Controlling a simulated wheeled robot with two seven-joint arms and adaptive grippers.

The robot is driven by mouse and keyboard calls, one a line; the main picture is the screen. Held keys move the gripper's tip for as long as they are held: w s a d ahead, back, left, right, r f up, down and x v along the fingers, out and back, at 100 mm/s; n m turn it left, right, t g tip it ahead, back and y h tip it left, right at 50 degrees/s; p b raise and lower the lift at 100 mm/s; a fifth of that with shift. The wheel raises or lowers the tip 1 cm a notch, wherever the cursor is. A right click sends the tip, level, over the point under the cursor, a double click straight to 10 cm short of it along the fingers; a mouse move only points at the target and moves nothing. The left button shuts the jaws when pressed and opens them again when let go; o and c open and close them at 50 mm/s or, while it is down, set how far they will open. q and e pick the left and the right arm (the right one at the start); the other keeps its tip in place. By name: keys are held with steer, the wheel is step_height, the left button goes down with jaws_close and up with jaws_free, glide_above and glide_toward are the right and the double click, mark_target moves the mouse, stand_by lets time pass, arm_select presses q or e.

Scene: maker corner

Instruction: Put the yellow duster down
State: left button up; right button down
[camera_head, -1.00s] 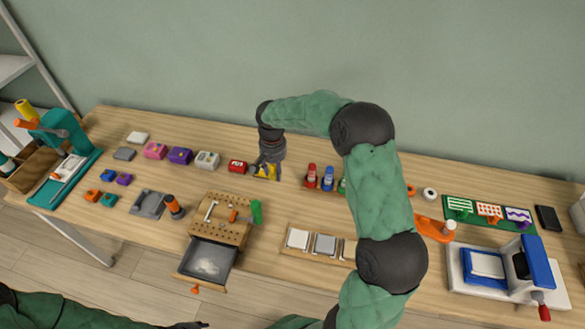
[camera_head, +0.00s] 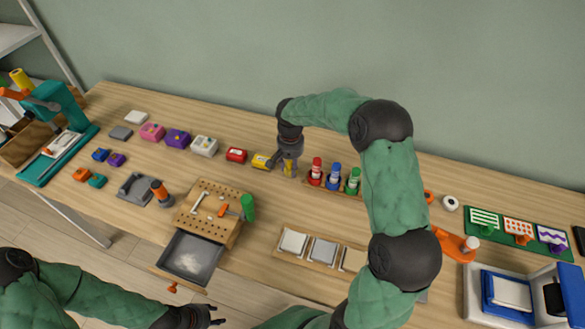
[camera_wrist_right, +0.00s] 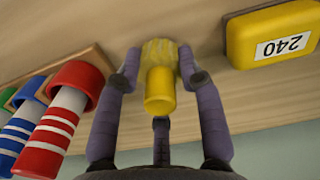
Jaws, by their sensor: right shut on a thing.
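My right gripper (camera_head: 289,169) is shut on the yellow duster (camera_head: 289,166), low over the back of the table. In the right wrist view, the fingers (camera_wrist_right: 158,76) close around the duster (camera_wrist_right: 160,90), whose round handle end faces the camera and whose ribbed part is toward the tabletop. I cannot tell whether it touches the wood. My left gripper (camera_head: 207,316) is at the bottom edge of the head view, in front of the table and away from the duster; its jaw state is unclear.
A yellow box (camera_head: 262,161) marked 240 (camera_wrist_right: 272,40) is just left of the duster. A rack with red (camera_head: 316,171), blue (camera_head: 333,176) and green (camera_head: 353,181) bottles is just right. An open drawer (camera_head: 189,260) juts from the front. Bare wood lies in front of the gripper.

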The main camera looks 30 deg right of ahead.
steer(key=shift+f, duration=0.1)
steer(key=shift+f, duration=0.1)
steer(key=c, duration=0.8)
jaws_free()
step_height(320, 180, up, 12)
steer(key=p, duration=0.5)
steer(key=shift+r, duration=0.2)
